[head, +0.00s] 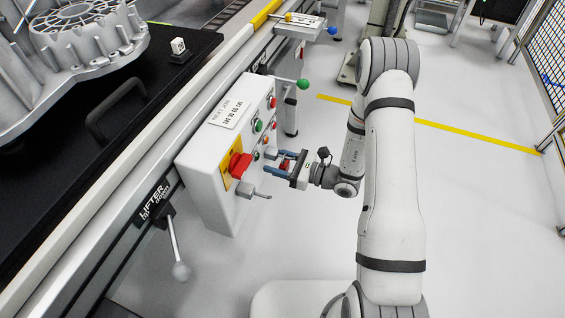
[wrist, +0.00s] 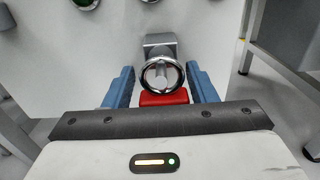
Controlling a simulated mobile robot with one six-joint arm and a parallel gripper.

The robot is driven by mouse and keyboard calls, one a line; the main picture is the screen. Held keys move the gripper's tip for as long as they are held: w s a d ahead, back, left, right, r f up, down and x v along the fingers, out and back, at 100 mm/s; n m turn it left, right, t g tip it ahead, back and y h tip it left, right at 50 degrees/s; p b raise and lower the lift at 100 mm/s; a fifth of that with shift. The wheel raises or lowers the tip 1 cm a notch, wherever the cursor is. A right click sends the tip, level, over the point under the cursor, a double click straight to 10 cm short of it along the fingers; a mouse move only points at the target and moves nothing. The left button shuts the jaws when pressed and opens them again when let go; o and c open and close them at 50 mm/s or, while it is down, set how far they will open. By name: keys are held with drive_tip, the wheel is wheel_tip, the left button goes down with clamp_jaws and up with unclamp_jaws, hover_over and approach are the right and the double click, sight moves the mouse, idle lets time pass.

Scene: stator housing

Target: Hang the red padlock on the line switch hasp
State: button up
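The red padlock (wrist: 163,98) sits between the two blue fingers of my gripper (wrist: 160,88) in the wrist view. Its shiny round shackle (wrist: 147,82) is around a grey peg on a grey block (wrist: 160,40) fixed to the white box. My gripper (head: 284,160) is at the box's front in the head view, its fingers apart on either side of the padlock; I see no clear grip. The line switch (head: 240,163) is a red handle on a yellow plate. A grey metal fitting with a short bar (head: 246,189), possibly the hasp, is just below it.
The white control box (head: 208,185) carries several buttons. A ball-ended lever (head: 181,270) hangs at lower left, and a green-knobbed lever (head: 302,84) sticks out beyond the box. A cast metal housing (head: 90,45) lies on the black bench. Floor to the right is open.

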drive_tip(key=c, duration=0.7)
drive_tip(key=shift+c, duration=0.6)
drive_tip(key=shift+w+d+r+p, duration=0.1)
drive_tip(key=shift+d+r+p, duration=0.1)
drive_tip(key=shift+r+p, duration=0.3)
drive_tip(key=shift+d, duration=0.2)
drive_tip(key=shift+v, duration=1.5)
drive_tip(key=shift+r, duration=0.1)
drive_tip(key=v, duration=0.6)
drive_tip(key=shift+r, duration=0.25)
